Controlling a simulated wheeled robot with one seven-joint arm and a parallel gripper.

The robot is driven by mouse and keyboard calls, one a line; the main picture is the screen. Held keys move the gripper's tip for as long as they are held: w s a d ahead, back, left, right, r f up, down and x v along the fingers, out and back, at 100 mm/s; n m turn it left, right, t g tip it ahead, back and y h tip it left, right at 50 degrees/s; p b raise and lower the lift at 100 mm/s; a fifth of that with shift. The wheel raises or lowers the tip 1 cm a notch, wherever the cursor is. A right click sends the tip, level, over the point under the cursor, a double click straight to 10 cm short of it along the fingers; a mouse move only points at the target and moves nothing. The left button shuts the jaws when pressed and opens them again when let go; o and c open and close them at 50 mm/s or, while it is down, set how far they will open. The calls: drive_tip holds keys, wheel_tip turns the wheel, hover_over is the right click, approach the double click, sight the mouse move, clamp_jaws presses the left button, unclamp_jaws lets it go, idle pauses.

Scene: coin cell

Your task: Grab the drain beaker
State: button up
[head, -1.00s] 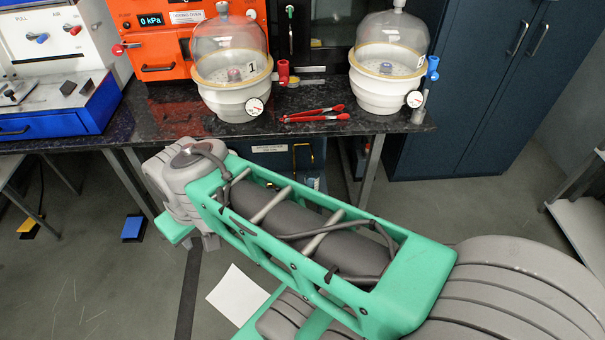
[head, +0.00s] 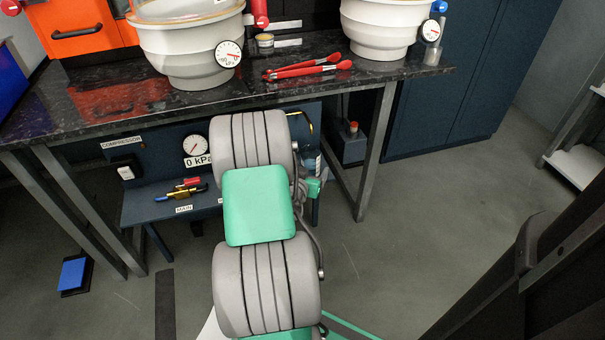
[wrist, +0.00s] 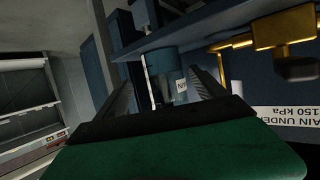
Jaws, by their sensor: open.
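A bluish vessel with a white label, apparently the drain beaker (wrist: 163,62), shows in the wrist view beyond and between the finger tips. A bluish, labelled piece of what looks like the same beaker (head: 313,164) shows in the head view under the bench, just right of my arm, mostly hidden. My gripper (wrist: 162,80) is open, one dark finger on each side of the vessel's line. I cannot tell whether the fingers reach around it. Nothing is clearly held. My arm hides the gripper in the head view.
The dark bench (head: 110,105) stands above the arm, with a metal leg (head: 375,150) to the right. A low blue shelf (head: 150,205) with a gauge is left of the arm. Yellow piping (wrist: 285,28) and an upside-down drain label (wrist: 285,120) are close to the gripper.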

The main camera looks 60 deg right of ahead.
sight(312, 163)
drive_tip(key=x, duration=0.2)
drive_tip(key=b+x, duration=0.1)
drive_tip(key=x, duration=0.1)
drive_tip(key=b+x, duration=0.1)
drive_tip(key=x, duration=0.1)
drive_tip(key=shift+w+d+f, duration=0.2)
drive_tip(key=shift+w+f, duration=0.05)
drive_tip(key=shift+w, duration=0.2)
drive_tip(key=shift+w+d, duration=0.1)
drive_tip(key=shift+d, duration=0.25)
drive_tip(key=shift+c, duration=0.4)
drive_tip(key=c, duration=1.5)
